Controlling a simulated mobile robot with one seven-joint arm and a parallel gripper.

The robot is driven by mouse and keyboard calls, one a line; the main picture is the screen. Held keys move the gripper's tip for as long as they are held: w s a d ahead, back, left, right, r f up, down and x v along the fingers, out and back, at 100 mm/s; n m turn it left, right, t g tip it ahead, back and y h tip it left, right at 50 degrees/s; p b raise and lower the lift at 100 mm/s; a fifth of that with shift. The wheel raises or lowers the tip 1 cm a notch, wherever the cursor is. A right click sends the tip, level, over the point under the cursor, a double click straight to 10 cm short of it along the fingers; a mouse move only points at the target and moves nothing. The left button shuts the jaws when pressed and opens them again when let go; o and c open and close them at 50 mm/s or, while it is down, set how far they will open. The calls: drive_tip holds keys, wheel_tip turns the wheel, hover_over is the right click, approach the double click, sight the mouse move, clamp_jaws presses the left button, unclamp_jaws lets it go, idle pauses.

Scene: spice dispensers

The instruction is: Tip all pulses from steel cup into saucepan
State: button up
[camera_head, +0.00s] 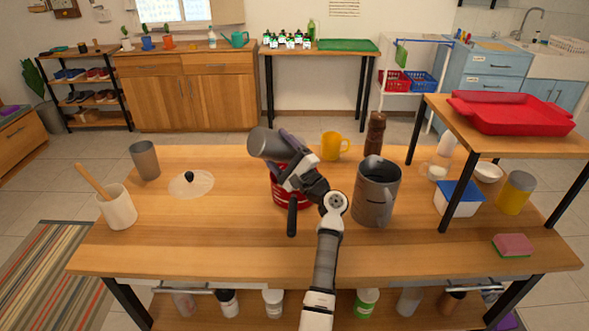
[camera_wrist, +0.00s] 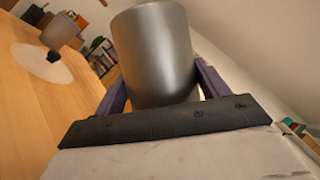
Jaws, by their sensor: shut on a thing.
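My gripper (camera_head: 284,162) is shut around a steel cup (camera_head: 264,143). It holds the cup tilted in the air over the left side of the red saucepan (camera_head: 277,188). In the wrist view the cup (camera_wrist: 155,55) sits between the two purple fingers. The saucepan stands on the wooden table, its dark handle (camera_head: 292,217) pointing to the front. My arm and gripper hide much of the saucepan's top. The pulses are not visible, and the inside of the cup and of the saucepan is hidden.
A second steel cup (camera_head: 145,160), a glass lid (camera_head: 191,184) and a utensil crock (camera_head: 118,206) stand at left. A large grey pitcher (camera_head: 374,195) is close right of the saucepan. A yellow mug (camera_head: 333,146) and a pepper mill (camera_head: 375,134) stand behind.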

drive_tip(key=shift+w+d+r+m+t, duration=0.2)
drive_tip(key=shift+m+t, duration=0.2)
drive_tip(key=shift+m, duration=0.2)
